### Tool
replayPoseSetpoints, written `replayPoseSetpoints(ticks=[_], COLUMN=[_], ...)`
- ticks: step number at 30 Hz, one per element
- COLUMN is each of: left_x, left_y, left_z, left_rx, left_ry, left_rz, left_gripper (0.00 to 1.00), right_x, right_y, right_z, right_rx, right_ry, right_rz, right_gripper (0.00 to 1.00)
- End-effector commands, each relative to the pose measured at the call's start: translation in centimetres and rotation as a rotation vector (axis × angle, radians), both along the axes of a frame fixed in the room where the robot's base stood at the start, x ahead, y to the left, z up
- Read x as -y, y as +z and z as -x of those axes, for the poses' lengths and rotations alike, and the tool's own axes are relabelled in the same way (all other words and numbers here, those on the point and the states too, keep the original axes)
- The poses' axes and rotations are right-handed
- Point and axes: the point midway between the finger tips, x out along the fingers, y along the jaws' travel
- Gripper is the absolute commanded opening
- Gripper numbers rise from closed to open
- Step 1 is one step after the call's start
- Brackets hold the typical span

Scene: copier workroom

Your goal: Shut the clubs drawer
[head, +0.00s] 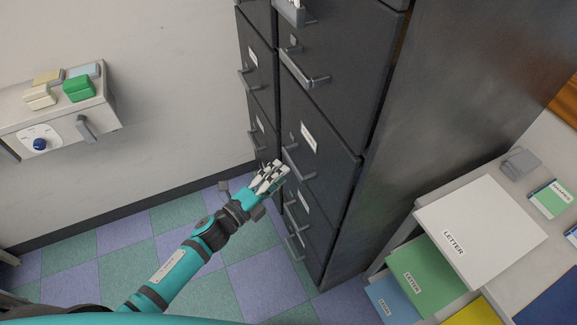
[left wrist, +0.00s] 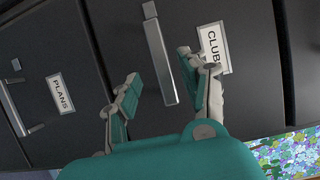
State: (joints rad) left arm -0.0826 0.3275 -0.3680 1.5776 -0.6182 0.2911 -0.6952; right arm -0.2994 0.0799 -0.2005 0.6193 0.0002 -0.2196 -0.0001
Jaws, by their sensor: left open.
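The clubs drawer (left wrist: 255,75) shows in the left wrist view as a dark front with a white label (left wrist: 214,48) reading "CLUB", its end covered by a finger. A grey bar handle (left wrist: 158,45) runs beside the label. My left gripper (left wrist: 159,67) is open, its fingers on either side of that handle, with no clear grip on it. In the head view my left gripper (head: 270,177) is low at the front of the dark cabinet (head: 345,85). The label cannot be read there, and how far the drawer stands out cannot be told. My right gripper is out of view.
The plans drawer (left wrist: 62,92) has its own handle (left wrist: 12,105). Another dark cabinet (head: 259,65) stands to the left. At right is a shelf unit with letter trays (head: 480,225). A wall box with a blue knob (head: 40,144) is at left. The checkered floor (head: 130,235) is clear.

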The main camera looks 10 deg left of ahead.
Motion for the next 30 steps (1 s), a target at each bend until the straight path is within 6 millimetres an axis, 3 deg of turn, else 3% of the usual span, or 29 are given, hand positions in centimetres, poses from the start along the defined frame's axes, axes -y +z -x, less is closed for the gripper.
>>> replayPoseSetpoints(ticks=[6, 12, 30], left_x=[-2.4, -3.5, -3.7], left_y=[-0.1, 0.0, 0.0], left_z=[3.8, 5.4, 5.6], left_rx=[-0.003, -0.001, -0.002], left_ry=[-0.001, -0.001, 0.000], left_rz=[0.001, 0.000, 0.001], left_gripper=[0.44, 0.44, 0.44], right_x=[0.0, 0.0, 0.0], right_y=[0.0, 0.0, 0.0], right_z=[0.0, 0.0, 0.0], right_rx=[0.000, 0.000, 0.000], right_ry=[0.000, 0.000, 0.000], right_rz=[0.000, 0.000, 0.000], right_gripper=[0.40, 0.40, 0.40])
